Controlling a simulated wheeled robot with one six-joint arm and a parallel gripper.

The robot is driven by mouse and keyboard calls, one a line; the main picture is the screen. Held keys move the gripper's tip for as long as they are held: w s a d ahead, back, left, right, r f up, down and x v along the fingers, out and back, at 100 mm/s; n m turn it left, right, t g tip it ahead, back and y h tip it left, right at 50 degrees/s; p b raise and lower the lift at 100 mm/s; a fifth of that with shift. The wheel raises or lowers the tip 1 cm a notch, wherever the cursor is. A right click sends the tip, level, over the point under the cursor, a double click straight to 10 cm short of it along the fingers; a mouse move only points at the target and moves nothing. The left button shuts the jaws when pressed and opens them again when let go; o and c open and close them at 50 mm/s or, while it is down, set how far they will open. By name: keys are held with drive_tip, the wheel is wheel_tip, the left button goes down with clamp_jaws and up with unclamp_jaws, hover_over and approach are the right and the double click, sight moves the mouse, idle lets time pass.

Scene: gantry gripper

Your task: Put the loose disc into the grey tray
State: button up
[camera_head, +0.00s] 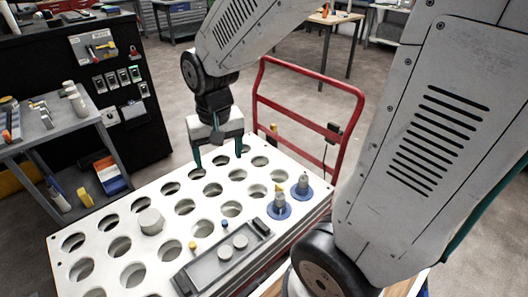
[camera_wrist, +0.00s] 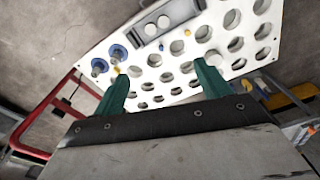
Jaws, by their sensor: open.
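The loose disc (camera_head: 151,221) is a pale, short cylinder on the white perforated plate (camera_head: 165,258), left of the tray. It also shows in the wrist view (camera_wrist: 213,58), close to the tip of the right-hand finger. The grey tray (camera_head: 199,272) lies near the plate's front edge and holds two pale discs (camera_head: 240,241); the tray also shows in the wrist view (camera_wrist: 177,19). My gripper (camera_head: 218,161) has green fingers, spread apart with nothing between them. It hangs over the far part of the plate, behind the disc and tray; the fingers also show in the wrist view (camera_wrist: 162,76).
Two grey pegs on blue bases (camera_head: 278,206) (camera_head: 301,186) stand right of the tray. Small yellow (camera_head: 192,246) and blue (camera_head: 224,225) pegs stand near it. A red rail (camera_head: 310,75) rises behind the plate. A grey shelf cart (camera_head: 60,130) stands at left.

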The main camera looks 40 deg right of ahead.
drive_tip(key=s+r+n, duration=0.3)
drive_tip(key=s+r, duration=0.6)
drive_tip(key=s, duration=0.6)
drive_tip(key=shift+s+r, duration=0.2)
